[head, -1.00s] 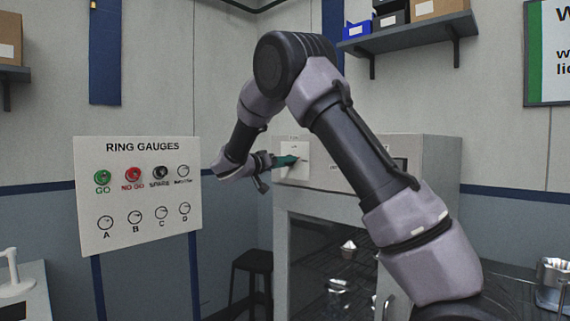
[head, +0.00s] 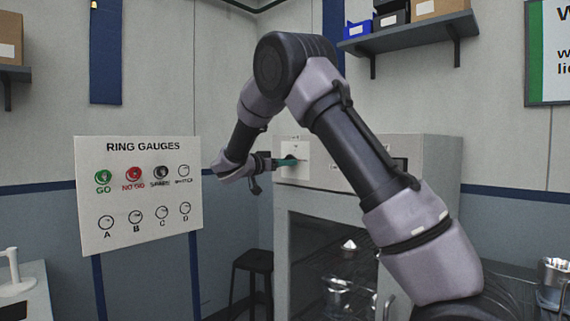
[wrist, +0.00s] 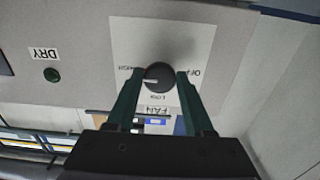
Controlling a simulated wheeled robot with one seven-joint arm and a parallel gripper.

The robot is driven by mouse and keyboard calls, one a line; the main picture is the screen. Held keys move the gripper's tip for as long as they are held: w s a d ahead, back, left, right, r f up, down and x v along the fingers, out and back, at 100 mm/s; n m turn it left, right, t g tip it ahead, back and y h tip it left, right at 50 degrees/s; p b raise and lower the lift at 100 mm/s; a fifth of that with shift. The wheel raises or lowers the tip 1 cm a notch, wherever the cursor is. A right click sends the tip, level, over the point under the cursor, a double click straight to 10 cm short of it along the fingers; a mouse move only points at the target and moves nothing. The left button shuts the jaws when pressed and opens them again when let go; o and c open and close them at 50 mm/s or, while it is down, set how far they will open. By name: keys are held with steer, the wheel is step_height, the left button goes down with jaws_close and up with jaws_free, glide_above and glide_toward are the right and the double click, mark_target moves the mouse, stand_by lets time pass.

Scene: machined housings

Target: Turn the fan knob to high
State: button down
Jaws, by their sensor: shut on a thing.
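The fan knob (wrist: 160,76) is a round dark knob on a white plate (wrist: 200,40), and it shows in the wrist view. Its white pointer mark points left, towards the HIGH label and a little to the LOW side of it. LOW is below the knob in this view, and OFF is to its right. My gripper (wrist: 157,82) has its two green fingers on either side of the knob, shut on it. In the head view my gripper (head: 287,162) reaches the white plate (head: 300,150), and the knob is hidden there.
The plate sits on the upper front of a grey cabinet (head: 430,170) with a dark glass front. A ring gauges board (head: 140,190) stands left of my wrist, and a dark stool (head: 253,262) stands below.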

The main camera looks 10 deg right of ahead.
steer(key=shift+f, duration=0.1)
steer(key=shift+c, duration=1.6)
jaws_free()
steer(key=shift+a, duration=0.1)
steer(key=v, duration=1)
steer(key=shift+s+a, duration=0.25)
